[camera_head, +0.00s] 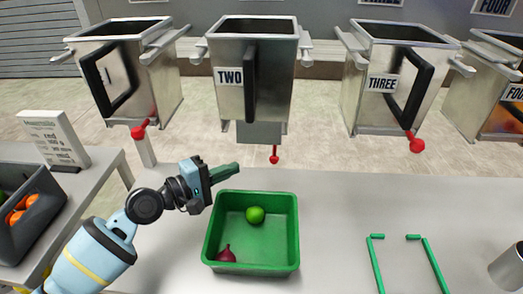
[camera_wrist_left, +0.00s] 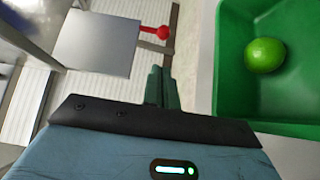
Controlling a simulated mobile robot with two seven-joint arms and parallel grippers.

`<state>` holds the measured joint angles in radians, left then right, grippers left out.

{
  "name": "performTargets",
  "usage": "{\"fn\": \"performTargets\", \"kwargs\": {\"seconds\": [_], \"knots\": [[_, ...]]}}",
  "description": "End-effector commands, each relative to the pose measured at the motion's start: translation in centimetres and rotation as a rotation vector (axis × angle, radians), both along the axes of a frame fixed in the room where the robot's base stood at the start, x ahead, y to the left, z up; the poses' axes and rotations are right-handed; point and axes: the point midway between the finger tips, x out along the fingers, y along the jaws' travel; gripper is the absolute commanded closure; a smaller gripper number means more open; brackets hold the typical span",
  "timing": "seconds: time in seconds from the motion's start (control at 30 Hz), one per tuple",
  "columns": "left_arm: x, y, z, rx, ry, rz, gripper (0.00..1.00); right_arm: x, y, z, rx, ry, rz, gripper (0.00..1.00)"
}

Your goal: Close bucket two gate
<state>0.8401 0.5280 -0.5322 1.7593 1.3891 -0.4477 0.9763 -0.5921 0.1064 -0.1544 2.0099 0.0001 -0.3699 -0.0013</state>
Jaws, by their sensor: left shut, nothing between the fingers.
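Bucket two (camera_head: 228,95) is a metal hopper marked TWO with a black vertical handle, hanging above the far side of the table. A grey metal chute (camera_head: 260,132) shows under it. A red-knobbed lever (camera_head: 274,155) points down beside the chute; the red knob (camera_wrist_left: 163,32) also shows in the left wrist view, beside a flat grey plate (camera_wrist_left: 95,42). My left gripper (camera_head: 232,170), with dark green fingers, is shut and empty. It is left of and below the red knob, apart from it, near the green tray's far left corner. My right gripper is out of view.
A green tray (camera_head: 290,262) holds a lime (camera_head: 255,215) and a red onion (camera_head: 226,255). Bucket one (camera_head: 145,95) and bucket three (camera_head: 385,110) flank bucket two, each with a red-knobbed lever. Green bars (camera_head: 430,265) lie at right. The table between is clear.

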Motion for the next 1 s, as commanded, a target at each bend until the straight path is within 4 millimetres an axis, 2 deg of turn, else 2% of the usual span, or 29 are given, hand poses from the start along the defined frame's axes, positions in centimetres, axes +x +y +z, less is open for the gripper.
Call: {"fn": "performTargets", "kwargs": {"seconds": [0.17,0.6,0.8,1.0], "knots": [[0.7,-0.8,0.0,-0.002,-0.001,0.000,1.00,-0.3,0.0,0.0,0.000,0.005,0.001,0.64],[5.2,-6.1,-0.6,-0.001,0.001,-0.001,1.00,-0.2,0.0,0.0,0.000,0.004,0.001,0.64],[6.3,-7.4,-0.7,0.000,-0.001,0.000,1.00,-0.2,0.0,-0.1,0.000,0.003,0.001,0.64],[6.5,-7.6,-0.7,0.001,-0.001,0.000,1.00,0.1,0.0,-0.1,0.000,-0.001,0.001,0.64]]}}
